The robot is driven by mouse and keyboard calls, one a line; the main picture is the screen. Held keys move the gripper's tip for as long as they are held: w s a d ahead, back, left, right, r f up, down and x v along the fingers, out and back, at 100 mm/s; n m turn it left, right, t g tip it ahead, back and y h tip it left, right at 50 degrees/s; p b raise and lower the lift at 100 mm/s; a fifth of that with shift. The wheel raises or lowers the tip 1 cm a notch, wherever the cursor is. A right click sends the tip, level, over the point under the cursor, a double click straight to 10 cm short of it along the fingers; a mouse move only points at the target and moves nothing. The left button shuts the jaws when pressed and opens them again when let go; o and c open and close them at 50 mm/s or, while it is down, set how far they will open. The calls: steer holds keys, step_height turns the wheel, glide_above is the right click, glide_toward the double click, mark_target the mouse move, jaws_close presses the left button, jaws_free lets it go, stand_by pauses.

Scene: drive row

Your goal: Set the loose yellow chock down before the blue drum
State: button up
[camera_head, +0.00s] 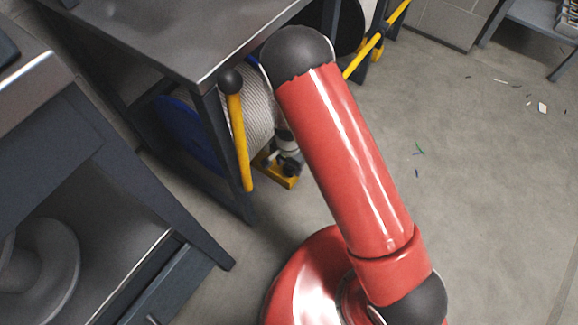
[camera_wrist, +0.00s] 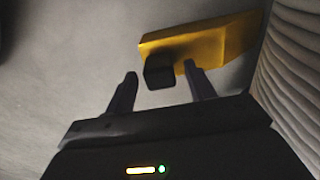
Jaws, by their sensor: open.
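The blue drum (camera_head: 188,130) with pale rope wound on it stands under the grey metal table, partly hidden by a table leg and a yellow lever. Its ribbed rope winding (camera_wrist: 296,75) fills the right edge of the wrist view. The yellow chock (camera_head: 284,180) lies on the floor in front of the drum, close to the winding. In the wrist view the chock (camera_wrist: 215,40) lies ahead of the fingertips, with a dark block-shaped grip on its near side. My gripper (camera_wrist: 160,82) is open, its two fingers on either side of the dark grip, apparently not touching it.
The grey table (camera_head: 200,40) overhangs the drum. A yellow lever with a black knob (camera_head: 238,130) stands upright by the table leg. Another drum with a yellow bar (camera_head: 378,45) is behind my arm. Open concrete floor lies right, with small scraps.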

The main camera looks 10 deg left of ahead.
step_height(320, 180, up, 10)
steer(key=p, duration=0.2)
steer(key=shift+r, duration=0.15)
steer(key=shift+r, duration=0.1)
steer(key=d+r+n+t+y, duration=0.1)
steer(key=d+r, duration=0.5)
steer(key=r, duration=0.6)
steer(key=d+r+n+t+y, duration=0.1)
steer(key=d+r, duration=0.5)
steer(key=r, duration=0.6)
steer(key=s+d+r+n+t+h, duration=0.2)
steer(key=s+d+r+t, duration=0.1)
steer(key=s+d+r, duration=0.8)
steer(key=s+d, duration=0.3)
steer(key=s, duration=0.1)
steer(key=shift+r+n+t, duration=0.15)
steer(key=shift+n+t, duration=0.15)
